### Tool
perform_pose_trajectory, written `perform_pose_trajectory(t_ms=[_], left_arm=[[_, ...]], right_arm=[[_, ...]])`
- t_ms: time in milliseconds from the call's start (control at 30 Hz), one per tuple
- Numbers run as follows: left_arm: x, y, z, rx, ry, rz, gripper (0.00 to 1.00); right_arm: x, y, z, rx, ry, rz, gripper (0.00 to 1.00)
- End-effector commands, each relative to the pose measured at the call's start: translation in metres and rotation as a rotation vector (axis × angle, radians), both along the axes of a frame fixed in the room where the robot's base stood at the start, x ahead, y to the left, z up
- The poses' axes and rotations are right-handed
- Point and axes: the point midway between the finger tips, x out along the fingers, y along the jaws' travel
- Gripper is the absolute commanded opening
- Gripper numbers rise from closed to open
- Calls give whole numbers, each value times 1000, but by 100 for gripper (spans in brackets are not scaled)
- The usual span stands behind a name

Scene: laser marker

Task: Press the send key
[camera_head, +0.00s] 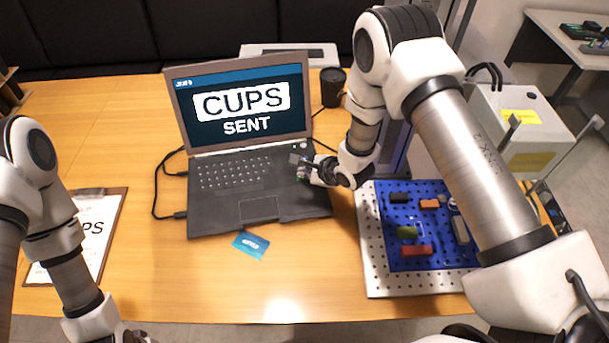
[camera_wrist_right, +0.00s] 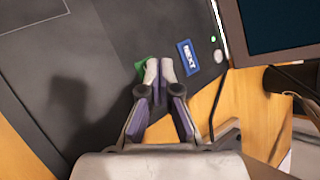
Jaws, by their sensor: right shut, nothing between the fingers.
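The laptop (camera_head: 260,208) stands open on the wooden table, its screen (camera_head: 242,97) reading "CUPS" and "SENT". My right gripper (camera_head: 306,167) is over the right side of the keyboard deck, fingers shut and empty. In the right wrist view its fingertips (camera_wrist_right: 159,68) are together at a green key (camera_wrist_right: 141,68), which they partly hide. I take this to be the send key; its label is hidden, and I cannot tell whether the fingers touch it. A blue key marked "NEXT" (camera_wrist_right: 187,56) lies just beside the fingertips.
A blue card (camera_head: 250,245) lies in front of the laptop. A clipboard (camera_head: 116,223) is at left, a black cup (camera_head: 332,88) behind at right. A perforated plate (camera_head: 376,278) with a blue parts mat (camera_head: 400,262) lies right of the laptop. Cables run along the laptop's left side.

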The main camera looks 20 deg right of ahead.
Motion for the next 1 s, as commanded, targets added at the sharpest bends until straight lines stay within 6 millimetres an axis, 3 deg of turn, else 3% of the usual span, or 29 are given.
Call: perform_pose_trajectory(t_ms=[267, 633, 1000], left_arm=[[0, 0, 15, 0, 0, 0, 43], [0, 0, 16, 0, 0, 0, 43], [0, 0, 48, 0, 0, 0, 43]], right_arm=[[0, 0, 15, 0, 0, 0, 0], [0, 0, 16, 0, 0, 0, 0], [0, 0, 53, 0, 0, 0, 0]])
